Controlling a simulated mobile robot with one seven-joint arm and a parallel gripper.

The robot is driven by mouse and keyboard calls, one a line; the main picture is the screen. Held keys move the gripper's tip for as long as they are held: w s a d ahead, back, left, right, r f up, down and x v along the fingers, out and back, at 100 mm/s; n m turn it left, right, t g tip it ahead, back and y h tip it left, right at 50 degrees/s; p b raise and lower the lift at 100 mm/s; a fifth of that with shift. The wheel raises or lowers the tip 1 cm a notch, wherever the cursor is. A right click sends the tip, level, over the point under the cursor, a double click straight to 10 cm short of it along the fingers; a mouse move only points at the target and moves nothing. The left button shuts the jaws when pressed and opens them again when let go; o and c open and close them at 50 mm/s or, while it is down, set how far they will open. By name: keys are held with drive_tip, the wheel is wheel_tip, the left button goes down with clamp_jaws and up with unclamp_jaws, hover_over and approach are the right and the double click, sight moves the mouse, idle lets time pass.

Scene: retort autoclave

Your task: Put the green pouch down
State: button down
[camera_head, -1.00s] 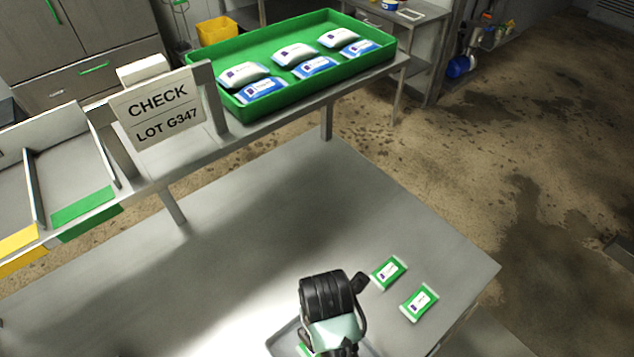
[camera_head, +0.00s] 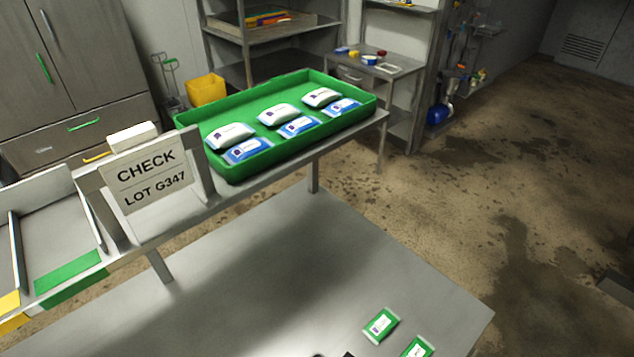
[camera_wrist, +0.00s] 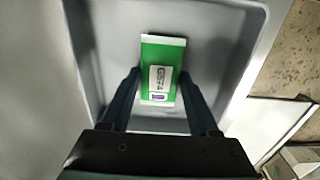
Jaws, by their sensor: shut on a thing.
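A green pouch (camera_wrist: 161,52) with a white label shows in the wrist view. It is between the two fingers of my gripper (camera_wrist: 160,78), which is shut on it. The pouch is over a grey tray (camera_wrist: 233,22); I cannot tell whether it touches the tray floor. In the head view only a dark sliver of my gripper shows at the bottom edge, and the held pouch is out of that view. Two other green pouches lie on the metal table, one whole (camera_head: 381,326) and one cut by the bottom edge (camera_head: 418,347).
The metal table (camera_head: 250,285) has bare room. Behind it, a shelf carries a green tray (camera_head: 232,174) with several white and blue pouches, and a sign (camera_head: 150,182) reading CHECK LOT G347. Compartments with green and yellow front strips (camera_head: 68,270) stand at left.

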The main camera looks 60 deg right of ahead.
drive_tip(key=shift+f, duration=0.2)
drive_tip(key=shift+c, duration=0.7)
unclamp_jaws()
drive_tip(key=shift+r, duration=0.1)
